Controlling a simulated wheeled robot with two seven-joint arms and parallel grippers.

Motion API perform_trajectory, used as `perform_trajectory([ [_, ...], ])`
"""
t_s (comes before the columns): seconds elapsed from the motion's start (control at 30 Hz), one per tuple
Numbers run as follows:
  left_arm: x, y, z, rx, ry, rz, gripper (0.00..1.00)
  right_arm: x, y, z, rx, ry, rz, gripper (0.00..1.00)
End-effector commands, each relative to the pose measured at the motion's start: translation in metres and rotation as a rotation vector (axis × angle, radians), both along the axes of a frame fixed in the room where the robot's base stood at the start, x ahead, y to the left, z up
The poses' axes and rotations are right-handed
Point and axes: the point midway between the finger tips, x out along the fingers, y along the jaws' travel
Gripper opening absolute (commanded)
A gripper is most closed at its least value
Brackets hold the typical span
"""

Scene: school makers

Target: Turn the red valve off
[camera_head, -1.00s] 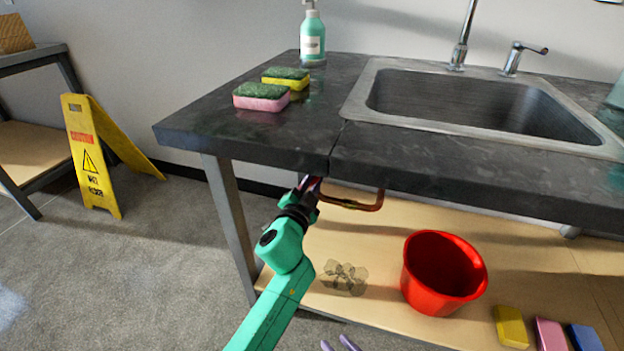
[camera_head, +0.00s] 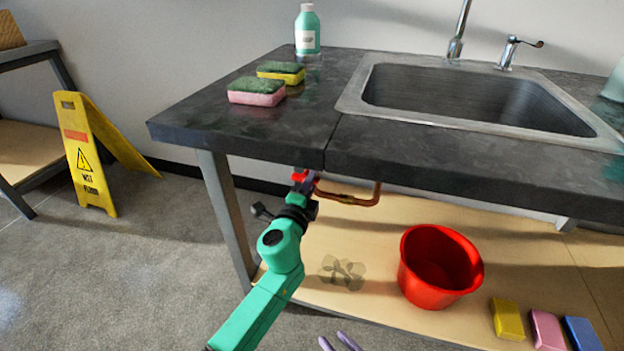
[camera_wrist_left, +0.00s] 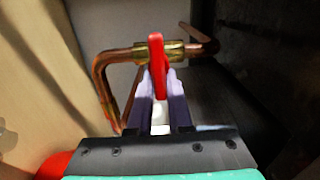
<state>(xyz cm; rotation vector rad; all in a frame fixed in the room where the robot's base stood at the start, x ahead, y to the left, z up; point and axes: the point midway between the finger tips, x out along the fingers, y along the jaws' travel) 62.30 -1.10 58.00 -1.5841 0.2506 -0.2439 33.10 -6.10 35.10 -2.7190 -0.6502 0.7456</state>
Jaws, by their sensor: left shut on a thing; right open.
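The red valve (camera_wrist_left: 156,52) sits on a brass fitting in a copper pipe under the counter. In the left wrist view its red handle stands between the fingers of my left gripper (camera_wrist_left: 160,95), which is shut on it. In the head view the left gripper (camera_head: 305,182) reaches under the counter edge, and only a bit of red valve (camera_head: 299,176) shows beside it. The copper pipe (camera_head: 352,200) runs to the right of the gripper. My right gripper (camera_head: 340,343) shows only its fingertips at the bottom edge; it is open, with nothing seen between the tips.
The dark counter (camera_head: 400,152) overhangs the left gripper, and a metal table leg (camera_head: 228,215) stands to its left. A red bucket (camera_head: 438,268) and several sponges stand on the wooden shelf (camera_head: 385,305). A yellow floor sign (camera_head: 85,150) stands at left.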

Motion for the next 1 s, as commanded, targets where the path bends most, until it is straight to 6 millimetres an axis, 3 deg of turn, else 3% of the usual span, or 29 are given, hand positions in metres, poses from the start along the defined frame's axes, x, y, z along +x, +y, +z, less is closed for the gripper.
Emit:
perform_trajectory([
  [0.6, -0.0006, -0.0002, -0.0037, 0.045, -0.009, -0.001, 0.00, 0.0000, 0.0001, -0.0005, 0.000, 0.001, 0.000, 0.50],
  [0.63, -0.0006, -0.0002, -0.0037, 0.045, -0.009, -0.001, 0.29, 0.0000, 0.0001, -0.0005, 0.000, 0.001, 0.000, 0.50],
  [0.7, -0.0005, -0.0003, -0.0035, 0.045, -0.010, -0.001, 0.47, 0.0000, 0.0000, -0.0004, 0.000, 0.001, 0.000, 0.50],
  [1.0, -0.0010, 0.0001, -0.0016, 0.042, -0.011, 0.000, 0.47, 0.0003, -0.0001, 0.0006, 0.000, 0.000, 0.000, 0.50],
])
